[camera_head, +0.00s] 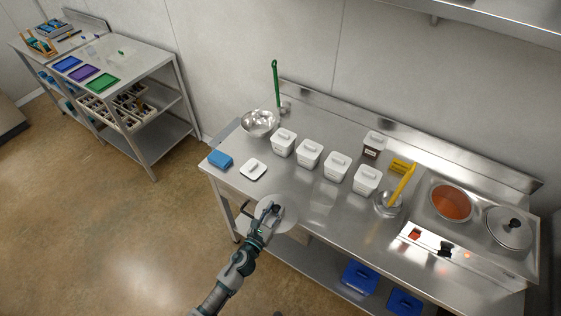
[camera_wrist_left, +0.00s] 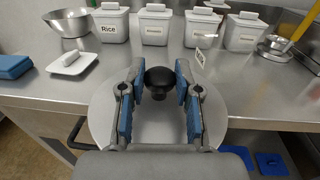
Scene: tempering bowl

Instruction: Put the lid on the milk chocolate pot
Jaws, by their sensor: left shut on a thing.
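My left gripper (camera_head: 269,211) is shut on the black knob (camera_wrist_left: 160,82) of a round grey metal lid (camera_head: 289,217). The lid hangs level at the front edge of the steel table; in the wrist view its disc (camera_wrist_left: 104,104) spreads under the fingers. An open round pot (camera_head: 451,203) with orange-brown contents sits in the unit at the table's right end, well right of the gripper. A second pot (camera_head: 509,229) beside it has a metal lid with a black knob on. I cannot read any pot label. My right gripper is not in view.
Several white lidded tubs (camera_head: 309,153) stand in a row behind the lid. A metal pot with a yellow-handled tool (camera_head: 402,187) stands left of the open pot. A metal bowl (camera_head: 260,122), blue block (camera_head: 220,159) and white tub lid (camera_head: 253,169) are at left.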

